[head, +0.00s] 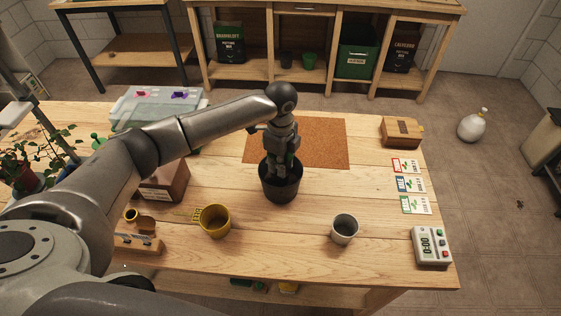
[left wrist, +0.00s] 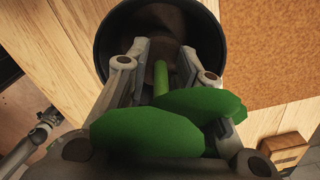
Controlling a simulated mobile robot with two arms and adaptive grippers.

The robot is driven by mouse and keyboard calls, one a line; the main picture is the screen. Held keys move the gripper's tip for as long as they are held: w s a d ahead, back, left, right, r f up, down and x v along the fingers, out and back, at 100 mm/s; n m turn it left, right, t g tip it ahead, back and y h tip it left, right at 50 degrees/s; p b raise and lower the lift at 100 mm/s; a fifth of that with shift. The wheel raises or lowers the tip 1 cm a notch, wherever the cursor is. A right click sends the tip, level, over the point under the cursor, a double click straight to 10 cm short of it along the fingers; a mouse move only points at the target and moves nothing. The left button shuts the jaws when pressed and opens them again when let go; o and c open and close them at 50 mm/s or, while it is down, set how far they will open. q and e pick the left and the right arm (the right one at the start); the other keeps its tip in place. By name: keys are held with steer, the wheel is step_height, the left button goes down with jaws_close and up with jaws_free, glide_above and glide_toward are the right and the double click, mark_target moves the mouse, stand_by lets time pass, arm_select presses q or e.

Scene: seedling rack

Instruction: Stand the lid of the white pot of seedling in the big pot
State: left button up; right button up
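The big dark pot (head: 281,190) stands upright on the wooden table, in front of the cork mat. My left gripper (head: 280,168) points down into its mouth. In the left wrist view the left gripper (left wrist: 164,60) has its fingers apart, one on each side of a green stem (left wrist: 161,78), inside the big pot's rim (left wrist: 103,45). Broad green leaves (left wrist: 150,132) cover part of the fingers. Brown soil shows in the pot; the stem's base is hard to make out. A small pale cup (head: 344,230) stands at the front right. I see no clear lid.
A yellow cup (head: 215,221) stands left of the big pot, near a brown box (head: 166,184). A wooden box (head: 401,132), seed cards (head: 411,185) and a timer (head: 431,246) line the right edge. The cork mat (head: 325,143) is clear.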

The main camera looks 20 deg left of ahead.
arm_select(q)
step_height(320, 180, up, 12)
steer(key=b, duration=0.2)
steer(key=shift+r, duration=0.2)
stand_by(0.3)
stand_by(0.4)
